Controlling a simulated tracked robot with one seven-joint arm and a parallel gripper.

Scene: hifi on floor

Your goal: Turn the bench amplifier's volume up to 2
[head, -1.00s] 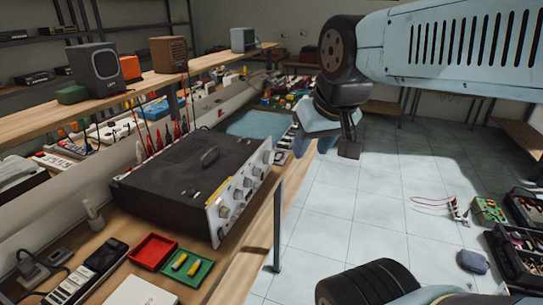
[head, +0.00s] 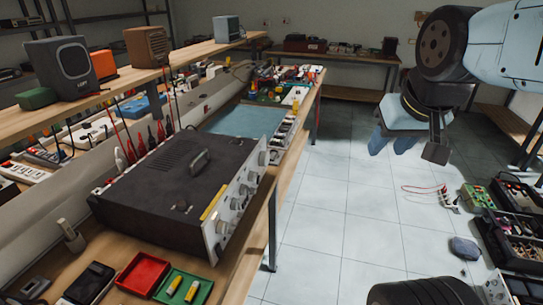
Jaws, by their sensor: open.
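The bench amplifier (head: 170,185) is a dark box with a handle on top, standing on the wooden bench. Its silver front panel (head: 234,213) with several round knobs faces right, towards the aisle, and is seen at a steep angle. The knob markings are too small to read. My gripper (head: 407,148) hangs in the air over the floor, to the right of the amplifier and well apart from it. It is open, and nothing shows between its fingers.
A red tray (head: 142,273) and a green tray (head: 183,288) with yellow pieces lie in front of the amplifier. A blue mat (head: 243,121) lies behind it. Open toolboxes (head: 507,237) and a green device (head: 477,196) are on the floor at right.

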